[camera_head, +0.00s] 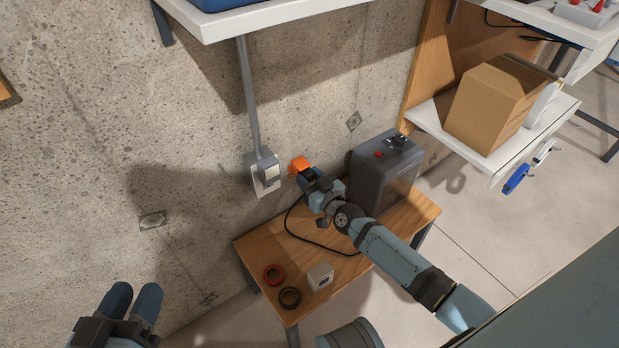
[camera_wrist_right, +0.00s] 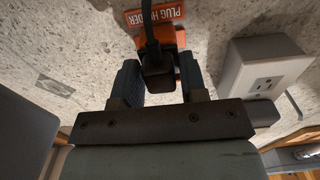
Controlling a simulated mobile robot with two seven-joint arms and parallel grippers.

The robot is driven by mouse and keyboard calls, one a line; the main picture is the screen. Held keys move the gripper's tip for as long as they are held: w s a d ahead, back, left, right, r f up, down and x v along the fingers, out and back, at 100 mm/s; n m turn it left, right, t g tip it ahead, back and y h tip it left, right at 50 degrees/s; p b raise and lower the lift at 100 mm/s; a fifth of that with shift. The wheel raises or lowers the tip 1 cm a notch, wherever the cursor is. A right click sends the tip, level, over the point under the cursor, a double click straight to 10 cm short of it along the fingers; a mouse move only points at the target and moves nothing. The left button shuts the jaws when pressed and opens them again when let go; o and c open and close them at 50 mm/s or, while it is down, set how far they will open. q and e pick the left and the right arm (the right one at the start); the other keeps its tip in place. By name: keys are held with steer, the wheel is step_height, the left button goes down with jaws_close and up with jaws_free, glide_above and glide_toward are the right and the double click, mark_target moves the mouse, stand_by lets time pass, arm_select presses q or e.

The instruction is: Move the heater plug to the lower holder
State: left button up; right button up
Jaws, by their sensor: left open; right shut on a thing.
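The black heater plug (camera_wrist_right: 158,72) is between the fingers of my right gripper (camera_wrist_right: 159,75) in the right wrist view. That gripper is shut on it, with the cord rising in front of the orange plug holder (camera_wrist_right: 168,38), labelled PLUG HOLDER. I cannot tell whether the plug is seated in the holder. In the head view the orange holder (camera_head: 299,166) is on the concrete wall, just beyond my right gripper (camera_head: 306,177), which hides the plug. The grey heater (camera_head: 380,175) stands on the wooden table. My left gripper (camera_head: 134,299) is open and empty at lower left.
A wall outlet box (camera_head: 264,172) with a conduit is left of the holder; its sockets (camera_wrist_right: 265,84) face the right wrist camera. The wooden table (camera_head: 345,262) carries red and black tape rolls, a small white box (camera_head: 320,276) and the cord. A cardboard box (camera_head: 497,103) sits on a shelf.

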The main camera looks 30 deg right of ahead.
steer(key=shift+w, duration=0.1)
steer(key=o, duration=1.3)
arm_select(q)
steer(key=shift+r, duration=0.1)
arm_select(e)
steer(key=shift+s, duration=0.4)
arm_select(q)
step_height(320, 180, up, 6)
steer(key=t+p, duration=0.3)
steer(key=p, duration=0.1)
steer(key=shift+a+n, duration=0.25)
steer(key=shift+n, duration=0.15)
arm_select(e)
steer(key=s, duration=0.4)
steer(key=s+d, duration=0.1)
steer(key=s, duration=0.3)
steer(key=s+d, duration=0.1)
steer(key=s, duration=0.4)
arm_select(q)
steer(key=shift+s, duration=0.1)
